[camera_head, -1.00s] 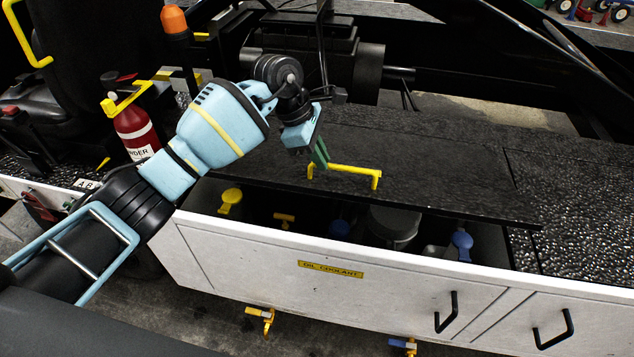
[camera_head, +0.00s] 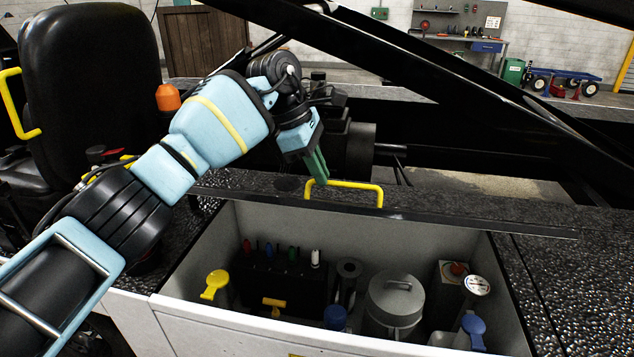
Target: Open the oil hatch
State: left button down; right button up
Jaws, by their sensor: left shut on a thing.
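The oil hatch lid (camera_head: 455,226) is black and raised steeply, seen nearly edge-on above the open compartment. Its yellow handle (camera_head: 350,184) stands near the lid's edge. My left gripper (camera_head: 318,178) has its green fingers shut on the left end of the handle. The white compartment (camera_head: 450,247) below is uncovered. Inside are a yellow cap (camera_head: 214,284), a yellow T-handle (camera_head: 273,303), a grey lidded canister (camera_head: 395,300), a blue cap (camera_head: 473,328) and a round gauge (camera_head: 478,286). My right gripper is not in view.
A black seat (camera_head: 90,85) with a yellow rail stands at the left. A dark diagonal beam (camera_head: 440,90) crosses above the lid. Black textured deck (camera_head: 575,285) lies right of the compartment. A workbench (camera_head: 470,45) and blue cart (camera_head: 565,75) are far back.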

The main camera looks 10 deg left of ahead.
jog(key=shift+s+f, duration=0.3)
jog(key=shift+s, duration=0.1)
